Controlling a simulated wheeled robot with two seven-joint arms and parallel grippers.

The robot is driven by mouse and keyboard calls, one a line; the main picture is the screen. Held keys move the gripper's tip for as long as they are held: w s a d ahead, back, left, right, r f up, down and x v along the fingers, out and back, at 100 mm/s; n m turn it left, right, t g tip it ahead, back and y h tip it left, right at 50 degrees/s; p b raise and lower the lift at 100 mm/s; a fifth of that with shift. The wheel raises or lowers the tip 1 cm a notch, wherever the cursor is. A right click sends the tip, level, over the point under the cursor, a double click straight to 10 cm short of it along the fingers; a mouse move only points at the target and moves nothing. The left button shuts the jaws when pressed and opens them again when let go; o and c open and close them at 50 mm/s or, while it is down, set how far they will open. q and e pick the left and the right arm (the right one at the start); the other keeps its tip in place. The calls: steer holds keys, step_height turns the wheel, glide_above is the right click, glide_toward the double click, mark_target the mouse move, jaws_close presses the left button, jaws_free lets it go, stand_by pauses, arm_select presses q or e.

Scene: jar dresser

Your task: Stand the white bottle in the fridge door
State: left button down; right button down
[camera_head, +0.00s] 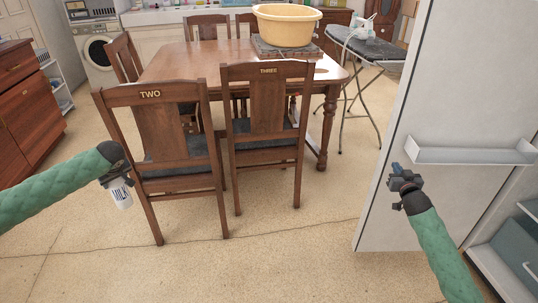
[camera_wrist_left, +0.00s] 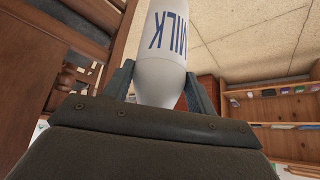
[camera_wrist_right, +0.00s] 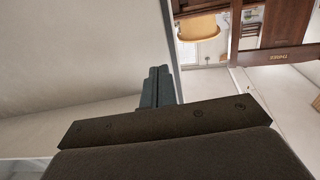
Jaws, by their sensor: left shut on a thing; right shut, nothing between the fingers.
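The white bottle (camera_head: 121,194), marked MILK, is in my left gripper (camera_head: 117,178), in front of the chair marked TWO. In the left wrist view the bottle (camera_wrist_left: 164,50) sits between the two fingers, which are shut on it. The open fridge door (camera_head: 405,170) stands at the right with a white door shelf (camera_head: 470,152). The shelf looks empty from here. My right gripper (camera_head: 398,172) is beside the door, just left of the shelf. Its fingers are shut with nothing between them, as the right wrist view (camera_wrist_right: 160,85) shows.
Two wooden chairs, TWO (camera_head: 165,150) and THREE (camera_head: 265,140), stand at a table (camera_head: 220,62) holding a yellow basin (camera_head: 286,26). An ironing board (camera_head: 375,50) is behind the door. The floor (camera_head: 290,245) between my grippers is clear.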

steer(key=shift+w+d, duration=0.15)
steer(key=shift+w, duration=1.2)
